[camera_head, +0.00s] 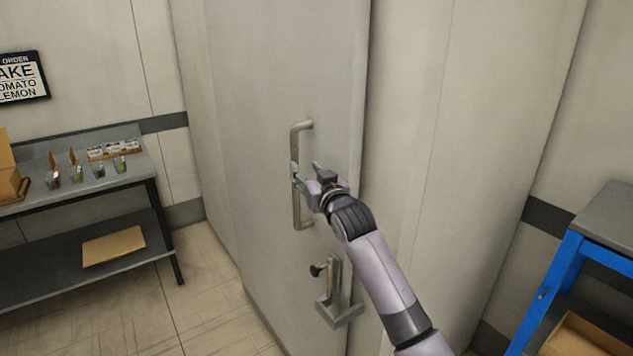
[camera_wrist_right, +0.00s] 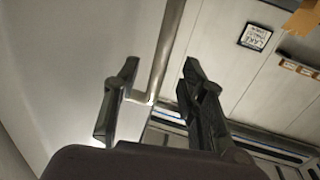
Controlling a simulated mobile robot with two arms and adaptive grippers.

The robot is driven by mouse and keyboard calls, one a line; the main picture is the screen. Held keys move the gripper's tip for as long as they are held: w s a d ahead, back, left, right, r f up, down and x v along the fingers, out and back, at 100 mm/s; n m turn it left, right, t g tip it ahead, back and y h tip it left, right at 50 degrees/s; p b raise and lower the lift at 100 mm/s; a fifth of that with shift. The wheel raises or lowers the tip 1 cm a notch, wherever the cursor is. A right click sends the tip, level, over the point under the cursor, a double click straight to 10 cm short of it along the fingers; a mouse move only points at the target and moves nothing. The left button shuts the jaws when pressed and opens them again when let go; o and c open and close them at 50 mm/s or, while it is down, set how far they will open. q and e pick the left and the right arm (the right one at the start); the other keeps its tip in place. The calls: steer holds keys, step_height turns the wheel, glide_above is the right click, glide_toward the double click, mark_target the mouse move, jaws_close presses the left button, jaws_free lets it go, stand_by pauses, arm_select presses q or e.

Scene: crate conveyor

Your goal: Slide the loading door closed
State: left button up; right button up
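The loading door (camera_head: 260,90) is a tall light grey panel in the middle of the head view, and it fills the left of the right wrist view (camera_wrist_right: 65,60). Its vertical metal bar handle (camera_head: 297,212) also shows in the right wrist view (camera_wrist_right: 166,50). My right gripper (camera_head: 305,172) is at the middle of the handle. In the right wrist view its two fingers (camera_wrist_right: 158,72) are spread, with the bar showing between them and a gap on each side. Whether a finger touches the bar I cannot tell. My left gripper is not in view.
A grey table (camera_head: 90,185) with small cups and a cardboard box stands at left. A blue-framed table (camera_head: 555,285) stands at right. Floor (camera_head: 205,275) is clear left of the door.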

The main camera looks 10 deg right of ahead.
steer(key=shift+s+d, duration=0.15)
steer(key=shift+s, duration=0.75)
steer(key=shift+s+d, duration=0.2)
steer(key=shift+s, duration=0.75)
steer(key=shift+s+d, duration=0.15)
steer(key=shift+s, duration=0.75)
steer(key=shift+c, duration=0.2)
